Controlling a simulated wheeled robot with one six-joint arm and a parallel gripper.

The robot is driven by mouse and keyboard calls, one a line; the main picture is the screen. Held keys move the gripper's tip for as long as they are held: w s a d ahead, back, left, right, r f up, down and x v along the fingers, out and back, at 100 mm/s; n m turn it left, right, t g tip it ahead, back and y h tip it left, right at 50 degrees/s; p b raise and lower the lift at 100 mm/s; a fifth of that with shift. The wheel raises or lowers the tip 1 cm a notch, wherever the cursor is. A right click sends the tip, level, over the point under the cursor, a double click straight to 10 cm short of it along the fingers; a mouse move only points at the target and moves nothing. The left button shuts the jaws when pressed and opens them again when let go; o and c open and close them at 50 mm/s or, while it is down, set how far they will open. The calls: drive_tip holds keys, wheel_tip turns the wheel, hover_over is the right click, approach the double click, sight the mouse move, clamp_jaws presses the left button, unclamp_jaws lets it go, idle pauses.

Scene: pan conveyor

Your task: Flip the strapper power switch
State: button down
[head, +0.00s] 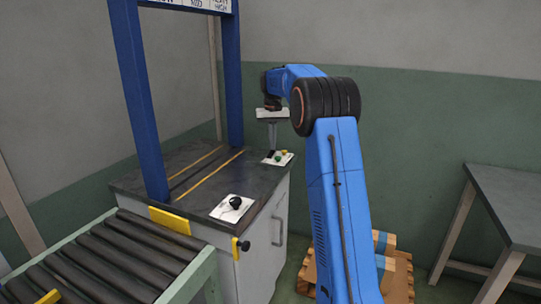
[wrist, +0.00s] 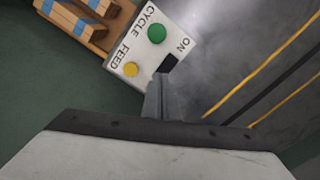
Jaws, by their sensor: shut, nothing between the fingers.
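The strapper (head: 180,172) is a dark-topped cabinet with a blue arch frame. Its control panel (head: 284,158) sits at the back right corner of the top. In the wrist view the white panel (wrist: 131,46) carries a green button (wrist: 157,34) by CYCLE, a yellow button (wrist: 131,69) by FEED, and a black power switch (wrist: 169,63) by ON. My gripper (wrist: 160,80) is shut and empty, its fingertips at the near edge of the switch in the picture. I cannot tell whether they touch it. The head view shows my gripper (head: 271,147) pointing down over the panel.
A second white plate with a black knob (head: 235,202) lies at the top's front corner. A roller conveyor (head: 110,262) is at lower left. A pallet with boxes (head: 393,268) stands on the floor behind my arm. A grey table (head: 510,200) is at right.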

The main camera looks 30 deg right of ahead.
drive_tip(key=shift+f, duration=0.65)
idle(0.4)
drive_tip(key=shift+r, duration=3.5)
drive_tip(key=shift+a, duration=0.1)
